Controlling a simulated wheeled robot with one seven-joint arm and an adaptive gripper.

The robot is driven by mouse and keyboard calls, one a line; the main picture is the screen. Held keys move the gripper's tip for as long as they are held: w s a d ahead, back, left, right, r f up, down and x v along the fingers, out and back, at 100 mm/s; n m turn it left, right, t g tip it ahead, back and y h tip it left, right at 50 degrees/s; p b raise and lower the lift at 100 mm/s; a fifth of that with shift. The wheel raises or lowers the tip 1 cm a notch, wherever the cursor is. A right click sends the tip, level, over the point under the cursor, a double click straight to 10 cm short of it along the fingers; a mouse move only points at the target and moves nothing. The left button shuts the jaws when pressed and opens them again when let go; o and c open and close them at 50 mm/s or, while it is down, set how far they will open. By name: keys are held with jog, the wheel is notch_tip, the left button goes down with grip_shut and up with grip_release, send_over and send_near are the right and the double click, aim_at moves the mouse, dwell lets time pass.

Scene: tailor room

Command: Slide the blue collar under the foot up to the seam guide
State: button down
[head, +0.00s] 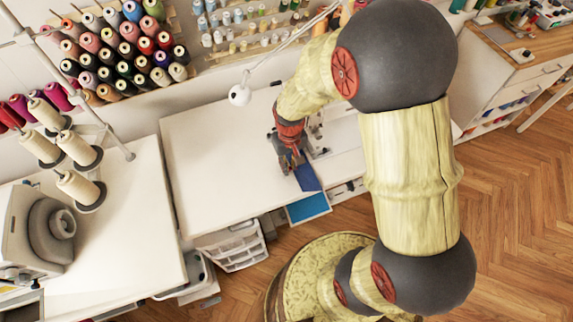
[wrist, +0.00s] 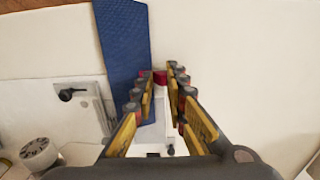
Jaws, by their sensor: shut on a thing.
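The blue collar (head: 307,178) is a flat dark blue strip near the front edge of the white table. In the wrist view the collar (wrist: 122,38) runs from the top edge down along the left finger. My gripper (head: 289,166) is low over the table by the collar. In the wrist view its fingertips (wrist: 161,76) are a little apart, with a small red piece (wrist: 160,77) between them at the collar's right edge. Metal parts of the sewing machine (head: 316,151) show just right of my gripper. The foot and seam guide cannot be made out; my fingers and arm hide much there.
The white table (head: 215,165) is bare left of my gripper. A lighter blue tray (head: 308,208) sits below its front edge. Thread cones (head: 76,187) stand on the left table. In the wrist view a white dial (wrist: 38,152) and a black knob (wrist: 68,95) are at left.

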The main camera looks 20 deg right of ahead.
jog(key=shift+d, duration=0.8)
jog(key=shift+d, duration=0.1)
jog(key=c, duration=1.7)
grip_release()
jog(key=shift+c, duration=0.2)
notch_tip(320, 180, up, 12)
